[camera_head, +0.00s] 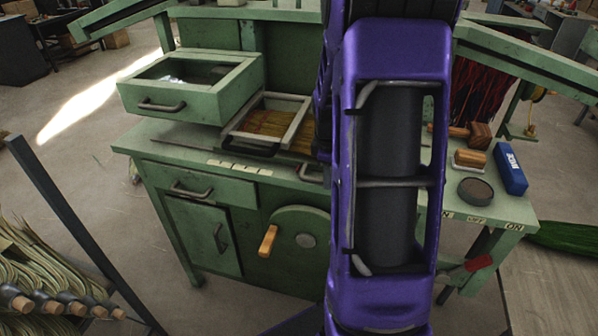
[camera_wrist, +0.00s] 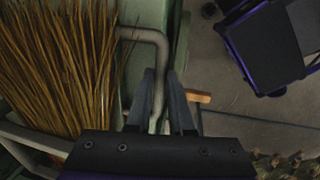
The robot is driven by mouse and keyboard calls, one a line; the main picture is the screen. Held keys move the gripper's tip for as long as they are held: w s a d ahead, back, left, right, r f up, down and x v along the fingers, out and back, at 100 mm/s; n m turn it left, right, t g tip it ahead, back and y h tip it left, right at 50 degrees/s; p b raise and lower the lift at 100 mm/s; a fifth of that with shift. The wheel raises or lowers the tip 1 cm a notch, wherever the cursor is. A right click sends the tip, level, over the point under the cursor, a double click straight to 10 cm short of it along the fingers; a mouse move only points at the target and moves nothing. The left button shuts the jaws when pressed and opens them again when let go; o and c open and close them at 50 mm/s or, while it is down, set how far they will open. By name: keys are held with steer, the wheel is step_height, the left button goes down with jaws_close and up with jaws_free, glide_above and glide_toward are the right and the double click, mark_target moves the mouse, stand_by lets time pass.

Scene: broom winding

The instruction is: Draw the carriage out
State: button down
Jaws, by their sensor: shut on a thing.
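The carriage (camera_head: 302,122) is a pale grey frame on the green bench, holding a bundle of brown broom bristles (camera_head: 262,122). Its grey bar handle (camera_head: 311,174) shows just left of my purple arm. In the wrist view the bent handle (camera_wrist: 143,34) runs down between the two dark fingers of my gripper (camera_wrist: 162,80), which is shut on it. The bristles (camera_wrist: 50,65) fan out to the left of the handle. My gripper is hidden behind my arm in the head view, and my arm also covers the carriage's right side.
An open green drawer box (camera_head: 190,88) stands left of the carriage. A wooden crank handle (camera_head: 268,240) juts from the bench front. A blue box (camera_head: 510,168), a brush (camera_head: 470,158) and a round tin (camera_head: 475,190) sit on the right. A dark rail (camera_head: 70,215) stands at front left.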

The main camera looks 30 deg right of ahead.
steer(key=s+d, duration=1.4)
steer(key=shift+s+d+p, duration=0.25)
steer(key=shift+s+p, duration=0.1)
steer(key=shift+p, duration=0.1)
steer(key=c, duration=0.9)
jaws_free()
steer(key=shift+s+d, duration=0.1)
steer(key=shift+d, duration=0.05)
steer(key=shift+o, duration=0.5)
step_height(320, 180, up, 17)
steer(key=s+a+p, duration=0.1)
steer(key=s+a, duration=0.1)
steer(key=shift+a+p, duration=0.25)
steer(key=shift+p, duration=0.15)
